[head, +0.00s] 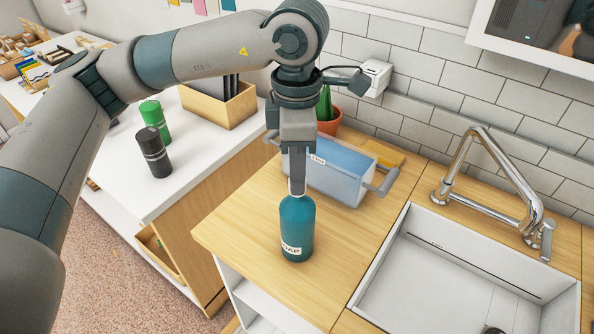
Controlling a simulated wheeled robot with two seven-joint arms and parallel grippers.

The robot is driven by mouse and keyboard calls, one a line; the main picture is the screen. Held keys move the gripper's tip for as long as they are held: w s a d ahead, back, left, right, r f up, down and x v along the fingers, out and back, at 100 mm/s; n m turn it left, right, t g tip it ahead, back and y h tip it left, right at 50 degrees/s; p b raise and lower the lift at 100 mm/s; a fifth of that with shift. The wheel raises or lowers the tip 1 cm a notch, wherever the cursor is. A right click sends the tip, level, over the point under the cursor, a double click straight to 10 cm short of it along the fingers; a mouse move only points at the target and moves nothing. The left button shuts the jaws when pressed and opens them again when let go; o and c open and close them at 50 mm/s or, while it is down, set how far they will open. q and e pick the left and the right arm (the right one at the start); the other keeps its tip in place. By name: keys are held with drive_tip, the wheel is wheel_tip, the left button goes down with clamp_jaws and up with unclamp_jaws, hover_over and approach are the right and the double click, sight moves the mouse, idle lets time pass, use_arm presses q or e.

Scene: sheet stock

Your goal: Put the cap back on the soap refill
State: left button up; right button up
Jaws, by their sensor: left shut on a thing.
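The soap refill (297,230) is a teal bottle with a white label. It stands upright on the wooden counter, left of the sink. My left gripper (297,187) points straight down over the bottle's top, shut on the cap. The fingers hide most of the cap, with only a small pale bit showing at the bottle's mouth. I cannot tell whether the cap is seated on the neck or just above it. My right gripper is out of view.
A blue translucent bin (335,172) with grey handles stands right behind the bottle, near a potted plant (328,122). The sink (455,275) and faucet (492,165) are at right. Green (153,116) and black (153,153) canisters stand on the white counter at left.

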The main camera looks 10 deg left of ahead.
use_arm(q)
drive_tip(key=shift+f+b, duration=0.35)
drive_tip(key=shift+b, duration=0.55)
idle(0.8)
drive_tip(key=o, duration=1.4)
drive_tip(key=shift+r, duration=0.2)
drive_tip(key=shift+r+p, duration=0.95)
drive_tip(key=shift+r, duration=2.4)
drive_tip(key=shift+s+f, duration=0.1)
